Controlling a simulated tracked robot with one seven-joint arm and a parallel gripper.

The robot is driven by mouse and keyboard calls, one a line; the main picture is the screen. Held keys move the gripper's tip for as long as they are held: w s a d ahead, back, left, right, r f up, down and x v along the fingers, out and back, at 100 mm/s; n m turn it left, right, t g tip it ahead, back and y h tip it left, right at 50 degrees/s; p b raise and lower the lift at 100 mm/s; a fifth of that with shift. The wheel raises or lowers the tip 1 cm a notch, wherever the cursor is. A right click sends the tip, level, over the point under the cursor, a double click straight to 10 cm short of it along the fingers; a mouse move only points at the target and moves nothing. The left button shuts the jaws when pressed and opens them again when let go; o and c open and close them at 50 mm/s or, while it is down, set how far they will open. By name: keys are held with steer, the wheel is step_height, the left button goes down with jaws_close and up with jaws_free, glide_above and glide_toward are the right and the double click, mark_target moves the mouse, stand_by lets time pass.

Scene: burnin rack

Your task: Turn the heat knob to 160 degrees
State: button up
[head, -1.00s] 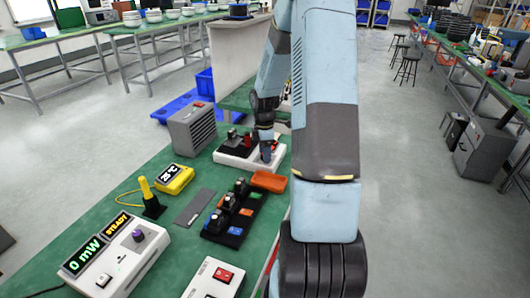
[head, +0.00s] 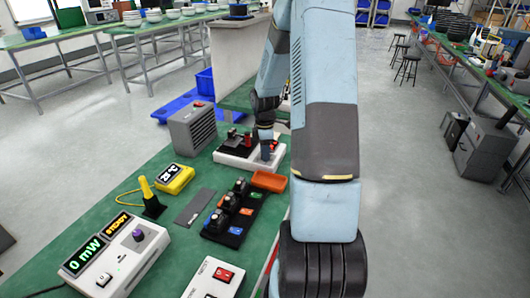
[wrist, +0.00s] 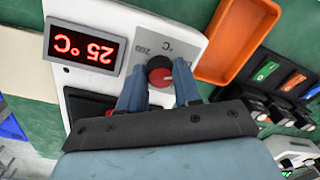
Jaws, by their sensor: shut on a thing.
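The heat knob (wrist: 159,72) is a round knob with a red top and dark rim on a white panel, seen in the wrist view. Beside it the panel has a °C scale with 200 printed near it. A red display (wrist: 86,46) on the same white unit (wrist: 190,18) reads 25 °C, upside down in this view. My gripper (wrist: 158,88) has its blue fingers on either side of the knob, shut on it. In the head view the white unit (head: 235,160) stands on the far part of the green bench, and my arm partly covers it; the knob is hidden there.
An orange tray (head: 269,181) lies in front of the white unit. A black rack (head: 233,214) with several coloured slots stands nearer.

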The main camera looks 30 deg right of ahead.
steer(key=m, duration=0.7)
steer(key=shift+m, duration=0.3)
steer(key=m, duration=0.4)
steer(key=shift+m+t, duration=0.3)
steer(key=m, duration=0.3)
steer(key=shift+m, duration=0.3)
steer(key=m, duration=0.4)
steer(key=shift+m, duration=0.3)
steer(key=m, duration=0.3)
steer(key=shift+m+t, duration=0.3)
steer(key=m, duration=0.3)
steer(key=shift+r+m, duration=0.1)
steer(key=shift+m, duration=1.9)
